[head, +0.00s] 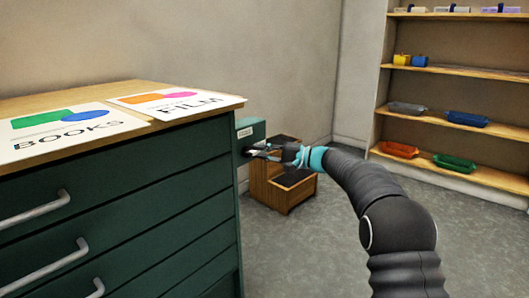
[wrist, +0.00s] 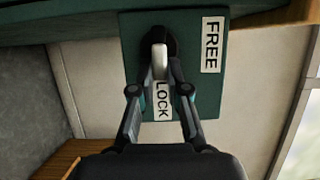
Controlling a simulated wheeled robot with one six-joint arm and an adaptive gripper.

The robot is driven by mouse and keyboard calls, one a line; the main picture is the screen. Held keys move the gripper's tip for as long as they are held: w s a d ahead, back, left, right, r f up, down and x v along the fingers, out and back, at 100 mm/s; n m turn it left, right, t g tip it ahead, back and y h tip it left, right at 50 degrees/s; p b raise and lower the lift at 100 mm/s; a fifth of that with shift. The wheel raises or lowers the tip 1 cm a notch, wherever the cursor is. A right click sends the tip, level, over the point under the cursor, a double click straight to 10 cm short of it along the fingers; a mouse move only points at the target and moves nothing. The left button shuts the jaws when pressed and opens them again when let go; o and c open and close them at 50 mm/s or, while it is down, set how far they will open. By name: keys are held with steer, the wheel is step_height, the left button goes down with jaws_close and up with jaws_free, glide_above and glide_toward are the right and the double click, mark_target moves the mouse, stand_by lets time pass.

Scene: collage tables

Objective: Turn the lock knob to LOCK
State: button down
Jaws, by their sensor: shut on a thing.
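The lock knob (wrist: 159,58) shows in the wrist view as a pale bar on a dark round base, mounted on a green plate (wrist: 135,35). The bar's free end points down in the picture to the LOCK label (wrist: 162,101). The FREE label (wrist: 212,44) is at the upper right of the plate. My gripper (wrist: 162,72) is shut on the knob, one finger on each side of the bar. In the head view my gripper (head: 258,152) is at the green plate (head: 251,131) on the cabinet's right end; the knob is too small to make out there.
The green drawer cabinet (head: 130,200) with grey handles fills the left. BOOKS (head: 70,131) and FILM (head: 175,102) sheets lie on its wooden top. A wooden box (head: 270,190) stands behind my gripper. Shelves (head: 455,70) with trays are at right. Grey floor is open between.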

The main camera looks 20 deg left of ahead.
steer(key=shift+s+a, duration=0.2)
steer(key=shift+a, duration=0.15)
steer(key=c, duration=1.3)
jaws_free()
steer(key=shift+o, duration=0.7)
steer(key=shift+a, duration=0.15)
steer(key=shift+w+d, duration=0.15)
steer(key=shift+d, duration=0.2)
steer(key=d, duration=1.1)
steer(key=shift+d, duration=0.4)
steer(key=shift+f, duration=0.1)
